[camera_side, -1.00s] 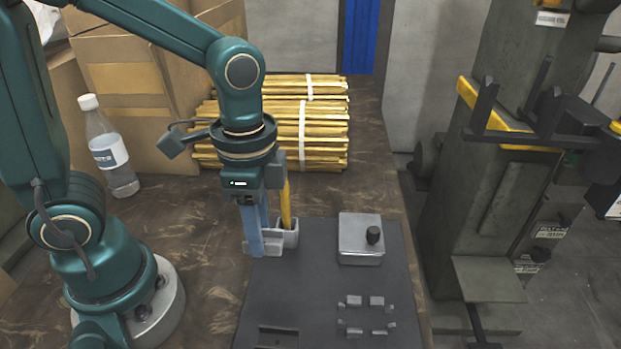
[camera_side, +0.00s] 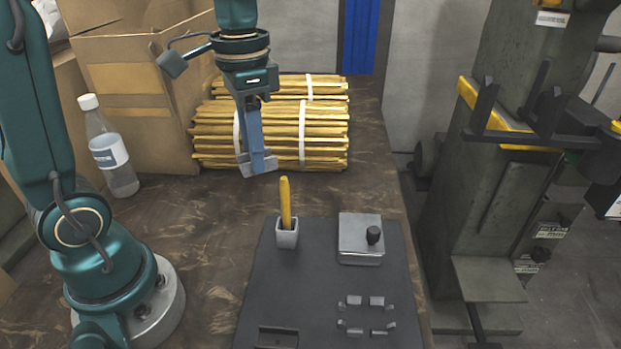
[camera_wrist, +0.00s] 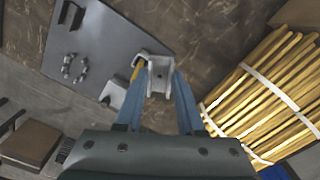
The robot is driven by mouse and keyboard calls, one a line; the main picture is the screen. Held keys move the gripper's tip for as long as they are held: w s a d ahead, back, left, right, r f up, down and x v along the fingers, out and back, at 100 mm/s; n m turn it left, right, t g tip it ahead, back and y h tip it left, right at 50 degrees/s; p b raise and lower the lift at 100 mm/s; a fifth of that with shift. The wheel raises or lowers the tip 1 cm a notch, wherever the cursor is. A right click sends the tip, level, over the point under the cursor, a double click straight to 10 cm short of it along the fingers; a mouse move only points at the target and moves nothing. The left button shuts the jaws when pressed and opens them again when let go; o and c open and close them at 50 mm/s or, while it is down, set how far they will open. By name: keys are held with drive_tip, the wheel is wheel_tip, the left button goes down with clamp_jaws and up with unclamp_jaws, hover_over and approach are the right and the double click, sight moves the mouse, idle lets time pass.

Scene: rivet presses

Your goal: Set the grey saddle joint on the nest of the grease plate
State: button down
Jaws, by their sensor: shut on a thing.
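The grey saddle joint (camera_side: 260,163) is held at the tips of my gripper (camera_side: 254,155), in the air to the left of and behind the grease plate. In the wrist view the joint (camera_wrist: 160,76) sits between the two blue fingers, its raised walls showing. The dark grease plate (camera_side: 315,270) lies flat on the bench. Its nest (camera_side: 367,315), a ring of several small grey blocks, is empty near the front right; it also shows in the wrist view (camera_wrist: 75,68). My gripper is well above the bench.
A grey pot (camera_side: 287,236) with a yellow stick stands at the plate's back left. A grey box with a black knob (camera_side: 360,240) is to its right. Bundled yellow sticks (camera_side: 270,135), a bottle (camera_side: 110,150) and a cardboard box (camera_side: 140,100) stand behind and left.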

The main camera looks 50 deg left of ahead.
drive_tip(key=shift+w+a+r+n, duration=0.1)
drive_tip(key=shift+w+r+n, duration=0.45)
drive_tip(key=shift+w+n, duration=0.5)
drive_tip(key=shift+w+m, duration=0.25)
drive_tip(key=shift+w, duration=0.05)
drive_tip(key=d+f+m, duration=0.4)
drive_tip(key=d+m, duration=0.3)
drive_tip(key=d, duration=0.4)
drive_tip(key=shift+w+m, duration=0.35)
drive_tip(key=shift+m, duration=0.05)
drive_tip(key=shift+a, duration=0.1)
